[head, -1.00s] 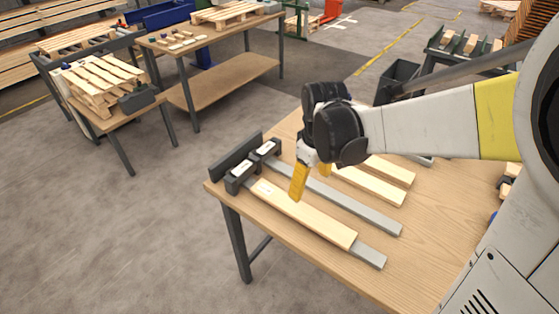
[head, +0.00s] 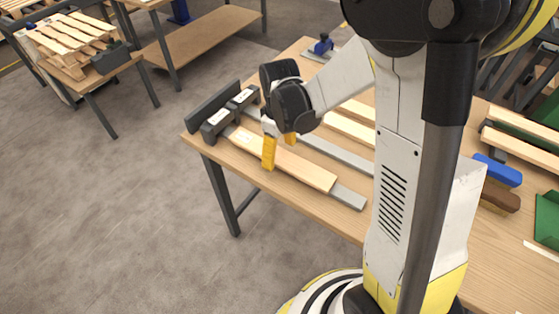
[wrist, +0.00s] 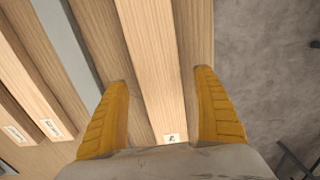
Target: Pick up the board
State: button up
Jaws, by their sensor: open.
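The pale wooden board (head: 305,170) lies along the front grey rail (head: 348,196) near the table's edge, its far end by a dark stop block (head: 215,126). My gripper (head: 279,155) is over the board, with yellow fingers pointing down. In the wrist view the board (wrist: 153,65) runs between the two open fingers (wrist: 162,78), with a gap on each side. A small label shows on the board near the palm. In the head view the fingers hide part of the board.
A second grey rail (head: 335,150) and more pale boards (head: 348,130) lie behind on the same table (head: 280,196). My arm hides part of the table. A blue-handled brush (head: 498,170) and a green dustpan (head: 547,218) are at right. Open floor (head: 120,220) lies left.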

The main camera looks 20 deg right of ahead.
jog(key=shift+f, duration=0.6)
jog(key=shift+r, duration=0.1)
jog(key=c, duration=1.4)
jog(key=shift+o, duration=0.2)
